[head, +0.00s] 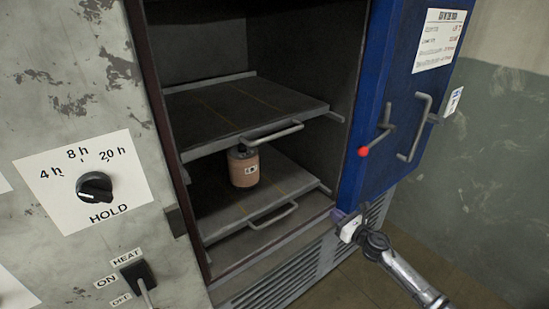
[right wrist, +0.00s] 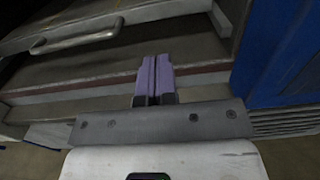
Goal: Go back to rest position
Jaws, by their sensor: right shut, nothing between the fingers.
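My right gripper (head: 340,216) is at the lower right in the head view, in front of the oven's lower front edge and close to the bottom of the blue door. In the right wrist view its two purple fingers (right wrist: 154,76) are together with nothing between them. My left gripper does not show in either view.
The oven's blue door (head: 395,110) stands open at the right, with a red-tipped latch (head: 375,143) and a handle (head: 414,128). Inside are an upper shelf (head: 235,107) and a lower shelf (head: 220,222). A salmon-coloured container with a dark top (head: 244,167) stands on the lower shelf.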

